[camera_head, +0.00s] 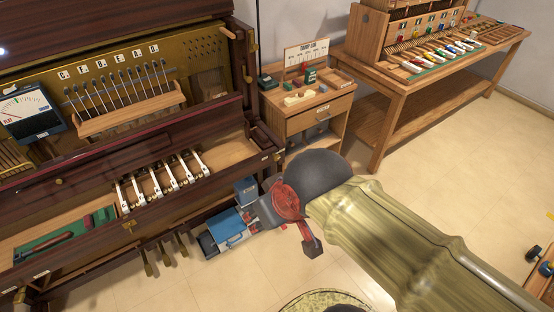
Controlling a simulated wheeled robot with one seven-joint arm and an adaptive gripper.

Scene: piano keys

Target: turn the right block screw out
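The upright piano (120,190) stands open on the left. Several white keys (160,185) show in its key bed. A bare pale wood area (228,156) lies right of them. At the right end of the key bed is a dark end piece with a small white label (265,157). I cannot make out the right block screw there. My gripper (210,243) is low in front of the piano's right half, apart from that label and below it.
A small wooden cabinet (318,110) with green and pale items stands right of the piano. A long workbench (420,85) with coloured parts is at the back right. Brass pedals (163,252) hang below the key bed.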

